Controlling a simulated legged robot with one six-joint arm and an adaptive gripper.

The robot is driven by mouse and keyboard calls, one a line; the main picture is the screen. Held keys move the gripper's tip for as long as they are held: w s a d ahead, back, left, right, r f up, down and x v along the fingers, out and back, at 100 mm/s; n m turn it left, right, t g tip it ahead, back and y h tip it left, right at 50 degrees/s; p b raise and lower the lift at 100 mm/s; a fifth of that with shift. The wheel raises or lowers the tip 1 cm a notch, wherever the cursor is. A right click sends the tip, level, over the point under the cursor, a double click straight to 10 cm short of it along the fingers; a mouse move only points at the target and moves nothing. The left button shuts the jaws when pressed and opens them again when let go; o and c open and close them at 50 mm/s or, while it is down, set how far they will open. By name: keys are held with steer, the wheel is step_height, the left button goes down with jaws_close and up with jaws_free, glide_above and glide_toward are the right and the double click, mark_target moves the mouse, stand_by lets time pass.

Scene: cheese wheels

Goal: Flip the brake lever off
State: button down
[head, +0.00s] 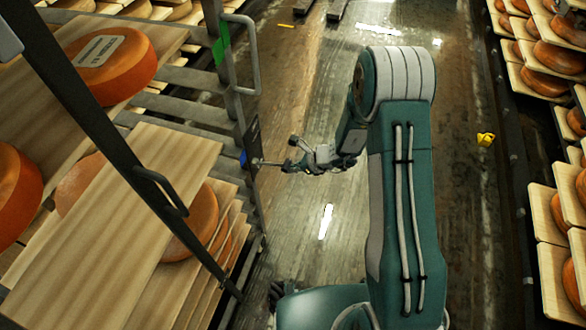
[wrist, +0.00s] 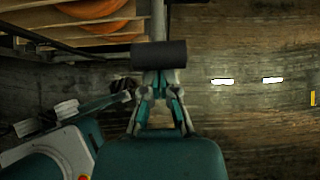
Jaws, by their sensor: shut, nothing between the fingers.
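The brake lever (head: 268,162) is a thin grey rod sticking out from a dark plate (head: 253,142) on the cart's upright post, with a blue patch beside its base. In the wrist view a dark cylindrical grip (wrist: 158,54) on a grey rod appears to be the lever's handle. My gripper (head: 290,165) is at the lever's outer end. In the wrist view my gripper (wrist: 160,78) is directly below the grip, its fingertips shut and partly hidden by it. I cannot tell whether they touch. Nothing shows held between the fingers.
The cart's grey frame (head: 240,92) stands on the left, with wooden boards (head: 120,215) and orange cheese wheels (head: 112,62). A rack of cheeses (head: 552,210) lines the right side. The wet floor (head: 300,80) between them is mostly clear. A small yellow object (head: 486,139) is near the right rack.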

steer(key=shift+w+a+r+g+h, duration=0.15)
steer(key=shift+a+r+h, duration=0.1)
steer(key=shift+r+h, duration=0.35)
steer(key=shift+w+a+r+g+h, duration=0.1)
steer(key=shift+a+r+g+h, duration=0.25)
steer(key=shift+r, duration=0.35)
steer(key=shift+w+a+r+h, duration=0.1)
steer(key=shift+a+r+h, duration=0.05)
steer(key=shift+r+h, duration=0.45)
steer(key=shift+a+r, duration=0.1)
steer(key=shift+r, duration=0.2)
steer(key=a+r, duration=0.1)
steer(key=r, duration=0.1)
steer(key=w+a+r, duration=0.1)
steer(key=a, duration=0.1)
steer(key=shift+w+a+r, duration=0.1)
steer(key=shift+a+r, duration=0.2)
steer(key=shift+r, duration=0.05)
steer(key=shift+w+a+r, duration=0.25)
steer(key=shift+a+r, duration=0.1)
steer(key=shift+a, duration=0.2)
steer(key=shift+w+a+r, duration=0.2)
steer(key=shift+a+r, duration=0.1)
steer(key=shift+a, duration=0.2)
steer(key=shift+r, duration=0.15)
